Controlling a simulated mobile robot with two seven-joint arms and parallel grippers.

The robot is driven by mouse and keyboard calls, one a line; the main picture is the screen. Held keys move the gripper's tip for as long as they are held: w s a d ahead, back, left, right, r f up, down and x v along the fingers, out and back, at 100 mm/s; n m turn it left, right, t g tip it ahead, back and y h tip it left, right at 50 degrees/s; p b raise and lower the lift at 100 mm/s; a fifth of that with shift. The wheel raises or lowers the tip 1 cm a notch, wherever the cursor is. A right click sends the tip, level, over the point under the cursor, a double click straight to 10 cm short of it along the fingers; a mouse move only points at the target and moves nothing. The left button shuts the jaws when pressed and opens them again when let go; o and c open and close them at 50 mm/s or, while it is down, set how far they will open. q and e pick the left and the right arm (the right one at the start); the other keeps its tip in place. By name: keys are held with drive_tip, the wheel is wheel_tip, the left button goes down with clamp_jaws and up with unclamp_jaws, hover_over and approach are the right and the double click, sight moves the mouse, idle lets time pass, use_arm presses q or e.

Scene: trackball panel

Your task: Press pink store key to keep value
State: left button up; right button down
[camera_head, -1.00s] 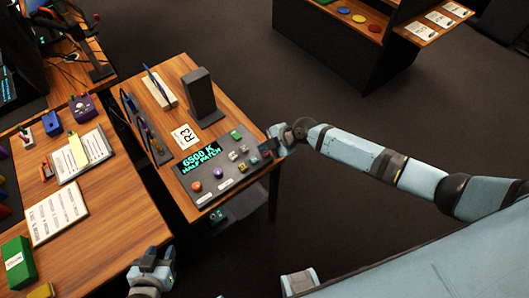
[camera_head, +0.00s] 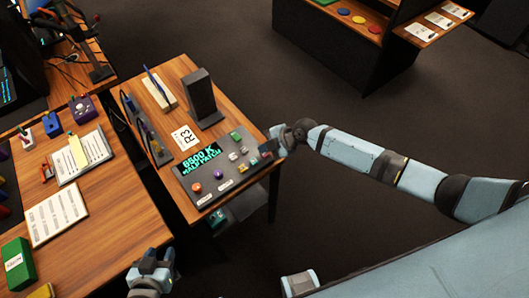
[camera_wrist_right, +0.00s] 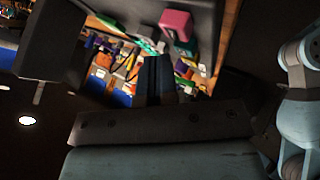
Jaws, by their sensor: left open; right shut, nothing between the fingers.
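The dark grey control panel (camera_head: 207,200) sits on a wooden table, with a lit green display (camera_head: 200,158) that reads about "6500 K HALF MATCH". An orange ball (camera_head: 196,187), a purple ball (camera_head: 217,174) and several small keys are on it. The pink key (camera_wrist_right: 175,24) shows large in the right wrist view, just beyond my right gripper (camera_wrist_right: 157,65). That gripper is shut and empty; contact with the key is not visible. In the head view my right gripper (camera_head: 266,151) is at the panel's right edge. My left gripper (camera_head: 152,260) is open and empty, low at left.
A dark upright block (camera_head: 200,98) and a card marked R3 (camera_head: 185,138) stand behind the panel. The left table holds papers (camera_head: 57,213), a green box (camera_head: 18,265) and a purple box (camera_head: 82,108). Open floor lies to the right.

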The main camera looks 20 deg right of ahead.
sight(265, 154)
idle(0.8)
drive_tip(key=shift+f+b, duration=0.45)
drive_tip(key=shift+b, duration=0.3)
drive_tip(key=shift+f+b, duration=0.45)
drive_tip(key=shift+b, duration=0.2)
idle(0.4)
drive_tip(key=shift+r, duration=0.1)
drive_tip(key=shift+r+p, duration=0.4)
drive_tip(key=shift+r, duration=0.4)
drive_tip(key=shift+r+p, duration=1.4)
drive_tip(key=shift+r, duration=1.15)
